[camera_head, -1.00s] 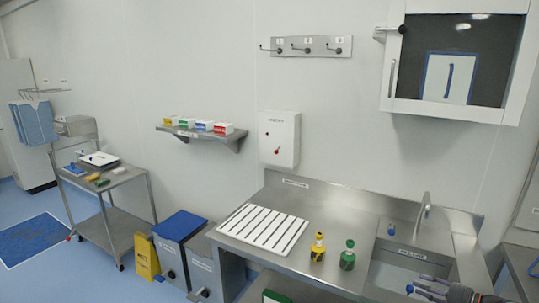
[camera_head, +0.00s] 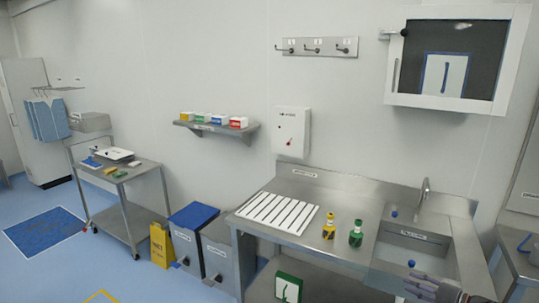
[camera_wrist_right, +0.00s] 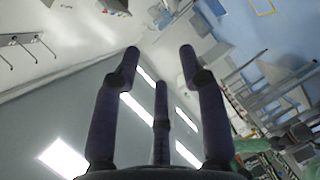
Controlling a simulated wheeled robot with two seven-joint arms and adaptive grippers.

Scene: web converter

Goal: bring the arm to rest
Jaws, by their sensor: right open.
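My right gripper (camera_head: 420,287) shows at the bottom right of the head view, low over the front of the steel sink (camera_head: 400,262). In the right wrist view its fingers (camera_wrist_right: 160,62) are spread apart with nothing between them. That view is tilted and takes in ceiling lights, wall and floor behind the fingers. My left gripper is in neither view.
A steel counter (camera_head: 350,264) holds a white ribbed board (camera_head: 278,213), a yellow bottle (camera_head: 328,230) and a green bottle (camera_head: 355,234). A trolley (camera_head: 135,190) and bins (camera_head: 193,238) stand left.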

